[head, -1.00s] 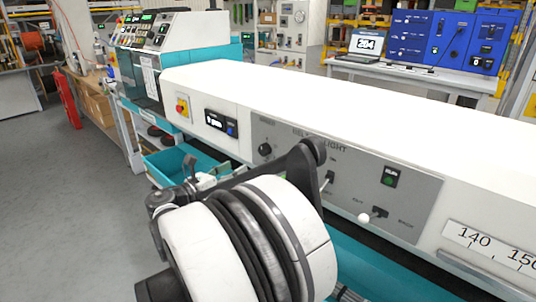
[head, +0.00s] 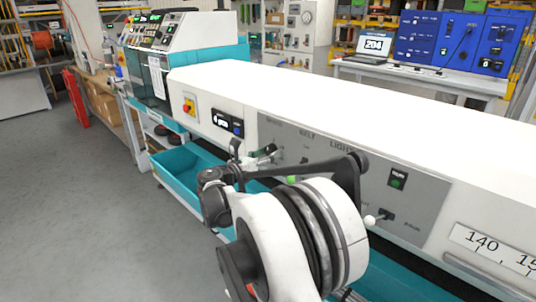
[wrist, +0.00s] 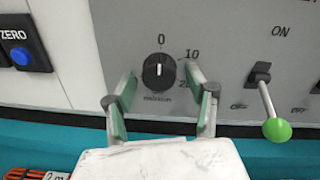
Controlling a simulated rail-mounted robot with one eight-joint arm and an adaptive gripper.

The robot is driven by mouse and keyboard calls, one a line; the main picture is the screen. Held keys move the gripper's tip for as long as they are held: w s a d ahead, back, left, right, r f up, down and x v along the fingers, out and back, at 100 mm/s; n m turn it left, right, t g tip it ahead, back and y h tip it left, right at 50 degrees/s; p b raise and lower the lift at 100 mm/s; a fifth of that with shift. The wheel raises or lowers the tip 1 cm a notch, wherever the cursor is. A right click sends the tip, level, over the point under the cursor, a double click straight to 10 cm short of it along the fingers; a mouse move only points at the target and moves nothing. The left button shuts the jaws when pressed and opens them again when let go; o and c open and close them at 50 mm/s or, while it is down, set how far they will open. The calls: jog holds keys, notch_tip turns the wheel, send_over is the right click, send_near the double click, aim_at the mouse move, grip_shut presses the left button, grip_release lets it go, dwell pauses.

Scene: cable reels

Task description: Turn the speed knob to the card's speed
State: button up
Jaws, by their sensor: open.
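The black speed knob (wrist: 158,74) sits on the grey panel in the wrist view, with its white pointer line facing up at the 0. The marks 0 and 10 are readable, and a third mark is partly covered by the right finger. My gripper (wrist: 160,77) is open, with one green-lined finger left of the knob and one right of it, and a gap shows on both sides. I cannot make out a speed card in either view.
A lever with a green ball (wrist: 277,130) stands out right of the gripper. The blue ZERO button (wrist: 32,55) is at the left. A teal tray (head: 185,170) lies below the machine front. A white-tipped lever (head: 372,219) is further right on the panel.

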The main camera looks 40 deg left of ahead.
jog(key=shift+w, duration=0.2)
jog(key=c, duration=1.1)
